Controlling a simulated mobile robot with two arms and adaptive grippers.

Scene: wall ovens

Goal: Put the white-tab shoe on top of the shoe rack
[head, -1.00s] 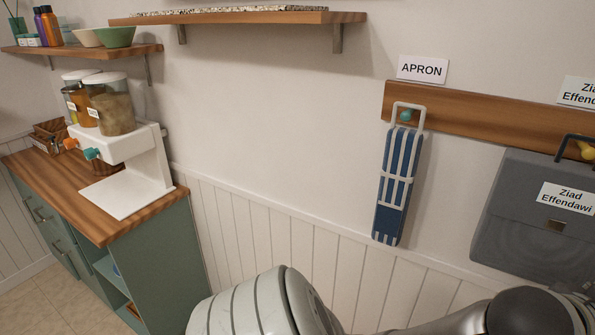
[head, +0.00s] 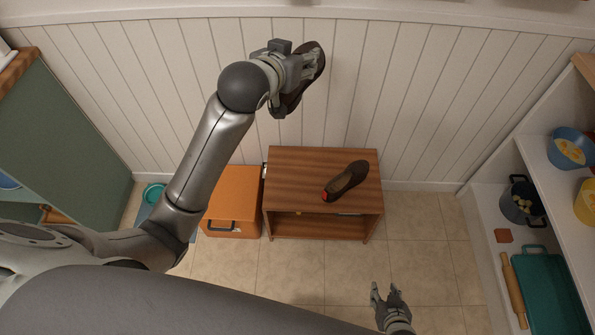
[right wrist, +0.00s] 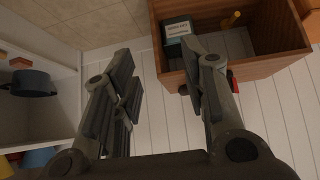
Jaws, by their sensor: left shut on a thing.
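The shoe rack (head: 290,165) is a low wooden stand against the panelled wall in the head view. A dark brown shoe (head: 347,180) with a red tab lies on the right part of its top. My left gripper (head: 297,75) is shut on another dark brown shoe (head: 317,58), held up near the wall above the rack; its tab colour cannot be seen. My right gripper (head: 388,296) is open and empty, low in front of the rack to the right. Its spread fingers (right wrist: 163,95) and the rack (right wrist: 238,62) also show in the right wrist view.
An orange box (head: 236,190) stands directly left of the rack. White shelves (head: 485,215) with bowls, a pot (head: 521,205) and a teal tray (head: 545,285) line the right side. A green cabinet (head: 70,130) is at left. The left part of the rack top is bare.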

